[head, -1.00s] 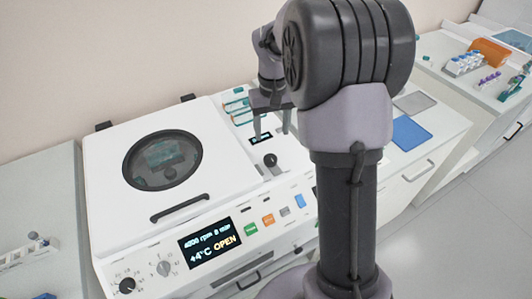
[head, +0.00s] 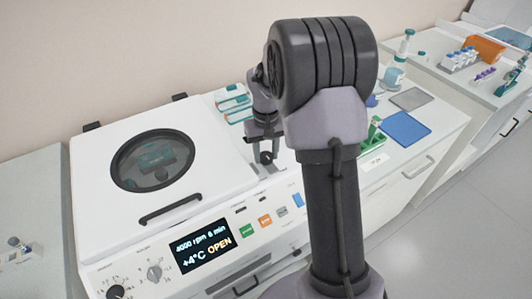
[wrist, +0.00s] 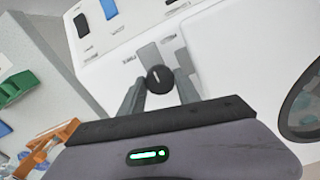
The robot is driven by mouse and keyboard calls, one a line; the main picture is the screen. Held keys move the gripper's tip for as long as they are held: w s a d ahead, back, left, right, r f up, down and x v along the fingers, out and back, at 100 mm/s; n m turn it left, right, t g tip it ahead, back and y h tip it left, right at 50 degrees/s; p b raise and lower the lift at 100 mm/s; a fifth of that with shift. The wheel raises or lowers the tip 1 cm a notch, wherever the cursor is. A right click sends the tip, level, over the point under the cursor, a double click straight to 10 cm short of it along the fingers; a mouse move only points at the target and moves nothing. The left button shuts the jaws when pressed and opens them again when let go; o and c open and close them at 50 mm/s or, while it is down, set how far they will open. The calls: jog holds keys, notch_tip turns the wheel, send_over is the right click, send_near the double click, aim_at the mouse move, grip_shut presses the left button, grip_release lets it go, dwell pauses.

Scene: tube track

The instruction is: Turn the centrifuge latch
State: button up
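The centrifuge (head: 205,175) is white, with a closed lid and a round dark window; its display reads OPEN. Its latch is a small round black knob (head: 266,157) right of the lid. In the wrist view the knob (wrist: 160,79) has a pale line on its face. My gripper (head: 265,163) is low over this knob, fingers pointing down. In the wrist view my gripper (wrist: 160,83) has one finger on each side of the knob, apart, with slight gaps showing. Whether either finger touches it cannot be told.
The lid's black handle (head: 170,210) is left of my gripper. Teal-capped tubes or boxes (head: 234,103) lie behind it. A green rack (head: 375,133) and a blue mat (head: 405,127) are on the bench to the right. My own arm hides part of the bench.

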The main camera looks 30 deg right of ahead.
grip_shut()
jog(key=shift+m, duration=0.3)
jog(key=m, duration=0.3)
jog(key=shift+m, duration=0.4)
jog(key=m, duration=0.4)
jog(key=shift+m, duration=0.3)
jog(key=m, duration=0.4)
jog(key=shift+b, duration=0.4)
jog(key=shift+m+b, duration=0.45)
jog(key=shift+m, duration=1.95)
